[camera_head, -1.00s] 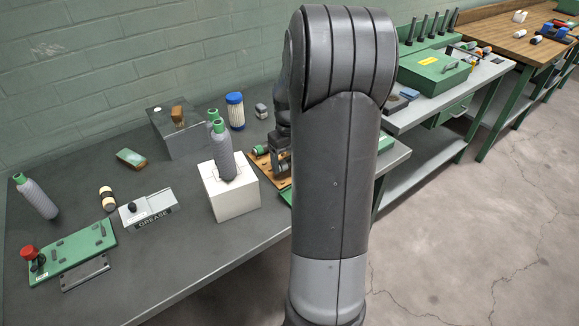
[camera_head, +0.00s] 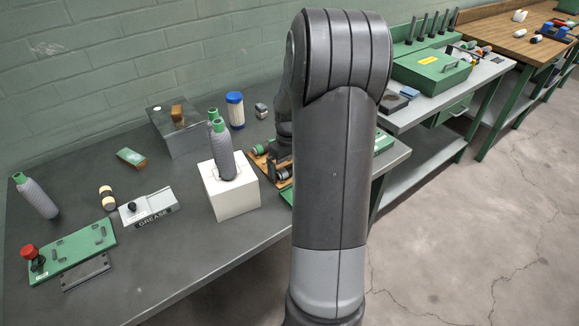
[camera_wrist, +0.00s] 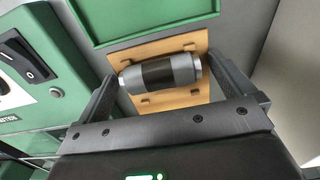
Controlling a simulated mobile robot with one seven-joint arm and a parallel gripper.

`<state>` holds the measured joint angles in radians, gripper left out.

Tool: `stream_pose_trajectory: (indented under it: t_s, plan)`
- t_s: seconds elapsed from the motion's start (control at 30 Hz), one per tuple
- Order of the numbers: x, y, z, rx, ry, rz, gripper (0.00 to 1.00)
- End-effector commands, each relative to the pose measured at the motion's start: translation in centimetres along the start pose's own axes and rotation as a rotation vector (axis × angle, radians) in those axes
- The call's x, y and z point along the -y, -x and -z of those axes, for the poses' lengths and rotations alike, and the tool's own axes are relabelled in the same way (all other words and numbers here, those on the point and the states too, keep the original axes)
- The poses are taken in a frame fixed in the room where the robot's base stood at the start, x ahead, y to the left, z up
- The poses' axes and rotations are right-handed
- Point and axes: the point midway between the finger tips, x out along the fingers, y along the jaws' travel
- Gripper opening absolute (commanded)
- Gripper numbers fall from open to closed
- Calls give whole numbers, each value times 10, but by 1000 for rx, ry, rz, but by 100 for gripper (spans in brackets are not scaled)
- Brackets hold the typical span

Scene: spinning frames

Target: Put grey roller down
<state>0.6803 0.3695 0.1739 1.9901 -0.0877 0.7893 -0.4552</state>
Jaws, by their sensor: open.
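The grey roller (camera_wrist: 160,73), with a dark middle band, lies on its side on a wooden board (camera_wrist: 188,45) in the wrist view. My gripper (camera_wrist: 161,72) is open, with one finger beyond each end of the roller and gaps showing between. In the head view the wooden board (camera_head: 257,161) sits on the workbench right of the white block, partly hidden by my arm. A small grey part of the roller may show there beside my gripper, but I cannot tell for certain.
A white block (camera_head: 236,201) with grey green-capped bottles at it stands left of the board. A green-and-grey switch box (camera_wrist: 55,75) is close on the left in the wrist view, and a green tray (camera_wrist: 140,12) lies beyond the board.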

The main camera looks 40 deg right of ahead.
Motion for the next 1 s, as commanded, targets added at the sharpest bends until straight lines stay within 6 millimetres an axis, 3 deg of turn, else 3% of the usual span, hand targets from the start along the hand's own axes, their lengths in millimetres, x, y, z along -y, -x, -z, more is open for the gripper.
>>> stream_pose_trajectory:
  t_s: [0.27, 0.7, 0.87, 1.0]
  plan:
    - [0, 17, 1, -3, -1, -2, 99]
    - [0, 105, 0, -3, 0, -2, 99]
    - [0, 120, 0, -2, 1, -2, 99]
    - [14, 133, -3, -15, 4, -13, 99]
